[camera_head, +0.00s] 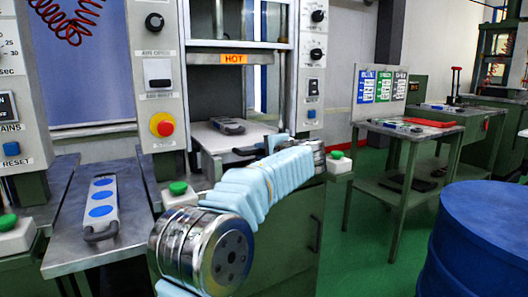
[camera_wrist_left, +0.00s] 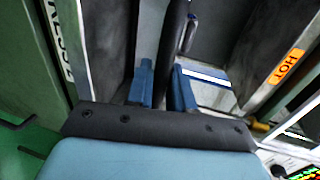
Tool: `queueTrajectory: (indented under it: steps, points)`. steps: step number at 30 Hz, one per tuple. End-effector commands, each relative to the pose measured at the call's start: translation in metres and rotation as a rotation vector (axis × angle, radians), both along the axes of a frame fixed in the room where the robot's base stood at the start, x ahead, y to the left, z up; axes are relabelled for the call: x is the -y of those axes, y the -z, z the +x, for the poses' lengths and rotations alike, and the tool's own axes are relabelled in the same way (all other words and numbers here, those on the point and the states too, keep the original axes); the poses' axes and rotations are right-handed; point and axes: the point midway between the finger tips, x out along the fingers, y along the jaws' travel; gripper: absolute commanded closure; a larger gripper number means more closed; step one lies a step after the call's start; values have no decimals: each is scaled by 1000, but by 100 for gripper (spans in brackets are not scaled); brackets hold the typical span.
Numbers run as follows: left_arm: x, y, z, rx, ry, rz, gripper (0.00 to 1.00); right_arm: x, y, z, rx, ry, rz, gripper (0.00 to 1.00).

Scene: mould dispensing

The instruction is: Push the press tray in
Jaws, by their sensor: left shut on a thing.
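The press tray (camera_head: 212,143) is a pale flat plate inside the press opening, under the orange HOT label. A grey mould (camera_head: 228,126) with a handle lies on it. My left arm, in a pale blue sleeve, reaches to the front of the press. In the wrist view the blue fingers of my left gripper (camera_wrist_left: 164,88) are shut on a dark upright bar, the tray handle (camera_wrist_left: 173,45). In the head view the sleeve and wrist hide most of the grip. My right gripper is not in view.
A green button box (camera_head: 180,195) stands before the press, and another (camera_head: 339,163) at its right. A mould with blue discs (camera_head: 102,203) lies on the left side table. A green side table (camera_head: 410,135) and a blue drum (camera_head: 480,240) stand at the right.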

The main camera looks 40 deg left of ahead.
Motion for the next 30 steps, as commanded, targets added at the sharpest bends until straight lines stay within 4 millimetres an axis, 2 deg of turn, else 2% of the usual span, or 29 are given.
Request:
queueTrajectory:
  steps: [2, 3, 6, 17, 20, 30]
  points:
    - [0, 0, 0, -1, 1, 0, 100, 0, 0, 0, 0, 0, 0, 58]
    - [1, 0, 0, -1, 1, 0, 77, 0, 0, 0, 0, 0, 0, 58]
    - [1, 0, 0, -1, 1, 0, 63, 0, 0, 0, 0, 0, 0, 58]
    - [6, -1, -2, 1, 2, -1, 63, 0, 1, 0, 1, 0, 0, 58]
    - [20, -3, -7, 2, 4, -2, 63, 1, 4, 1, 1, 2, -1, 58]
    - [93, -20, -37, 1, 5, 0, 63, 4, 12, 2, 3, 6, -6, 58]
